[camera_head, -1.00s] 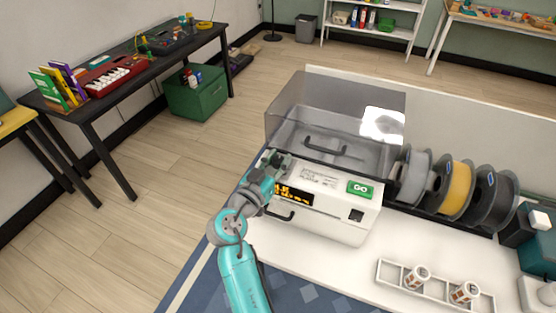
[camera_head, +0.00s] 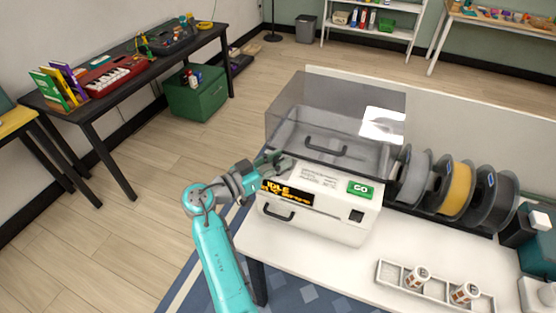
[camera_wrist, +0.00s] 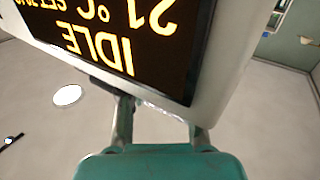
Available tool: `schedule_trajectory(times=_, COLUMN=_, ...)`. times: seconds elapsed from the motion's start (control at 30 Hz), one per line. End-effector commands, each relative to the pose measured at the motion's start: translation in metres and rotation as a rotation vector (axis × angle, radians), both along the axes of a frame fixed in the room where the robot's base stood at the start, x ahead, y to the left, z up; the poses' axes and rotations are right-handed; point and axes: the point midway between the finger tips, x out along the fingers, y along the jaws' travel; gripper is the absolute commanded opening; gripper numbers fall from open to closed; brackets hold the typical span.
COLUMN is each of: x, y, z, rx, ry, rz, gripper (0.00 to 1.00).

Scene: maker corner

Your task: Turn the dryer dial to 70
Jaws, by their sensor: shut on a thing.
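The white filament dryer (camera_head: 322,222) stands on the white table with its smoky clear lid (camera_head: 340,110) above. Its dark display (camera_head: 287,192) shows IDLE in orange. In the wrist view the display (camera_wrist: 120,35) is upside down, with IDLE, 21 °C and a partly cut-off SET line whose number I cannot read surely. My gripper (camera_head: 275,160) is at the dryer's upper left, just above the display, reaching in from the left. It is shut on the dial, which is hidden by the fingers. In the wrist view its fingers (camera_wrist: 160,120) straddle the area below the display edge.
A green GO button (camera_head: 360,190) is on the dryer's right front. Filament spools (camera_head: 455,188) stand to its right. A white rack with two small patterned cylinders (camera_head: 418,277) lies at the table's front. A dark table with a red keyboard (camera_head: 112,75) is at left.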

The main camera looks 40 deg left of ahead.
Motion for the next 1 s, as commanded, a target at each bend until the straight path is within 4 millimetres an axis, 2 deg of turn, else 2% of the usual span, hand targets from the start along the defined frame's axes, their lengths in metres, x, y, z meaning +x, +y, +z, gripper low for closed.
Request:
schedule_trajectory(times=0.23, x=0.0, y=-0.001, z=-0.001, rx=-0.001, ry=0.003, rz=0.0, gripper=0.0)
schedule_trajectory(times=0.27, x=0.0, y=-0.001, z=-0.001, rx=-0.001, ry=0.003, rz=0.0, gripper=0.4)
schedule_trajectory(times=0.33, x=0.0, y=0.0, z=-0.001, rx=-0.001, ry=0.003, rz=0.0, gripper=0.58)
schedule_trajectory(times=0.73, x=0.0, y=0.0, z=0.005, rx=0.001, ry=0.001, rz=0.001, gripper=0.59)
schedule_trajectory(times=0.87, x=0.0, y=0.0, z=0.021, rx=0.002, ry=0.0, rz=0.001, gripper=0.59)
schedule_trajectory(times=1.0, x=0.0, y=0.0, z=0.048, rx=0.004, ry=0.0, rz=0.002, gripper=0.59)
